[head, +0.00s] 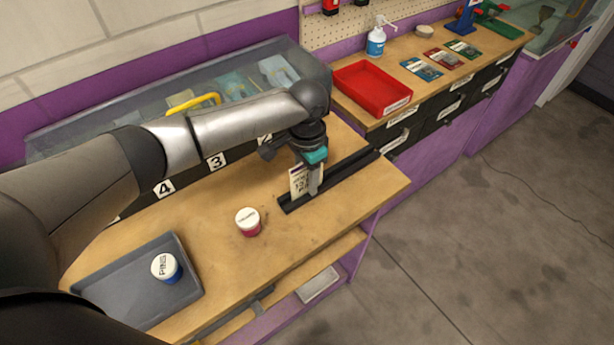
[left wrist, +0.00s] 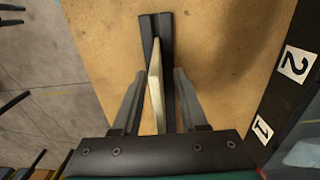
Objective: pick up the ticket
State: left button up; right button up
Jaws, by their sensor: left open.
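The ticket (head: 298,181) is a small white card with dark print, standing upright in the slot of a black track (head: 345,175) on the wooden table. In the left wrist view the ticket (left wrist: 155,82) shows edge-on as a pale strip along the track (left wrist: 157,28). My left gripper (head: 314,185) is over the ticket from above. In the left wrist view the fingers of my left gripper (left wrist: 158,100) stand apart, one on each side of the ticket, with gaps visible. My right gripper is not in view.
A white-lidded red jar (head: 248,222) stands on the table (head: 215,205). A grey tray (head: 120,290) holds a white-lidded blue jar (head: 166,268). Behind are a clear-covered case (head: 90,130) and a counter with a red bin (head: 371,88). Number labels line the table's back edge.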

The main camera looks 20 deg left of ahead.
pick_arm(q)
jog(key=shift+c, duration=0.3)
grip_shut()
dwell(0.3)
jog(key=shift+r, duration=0.1)
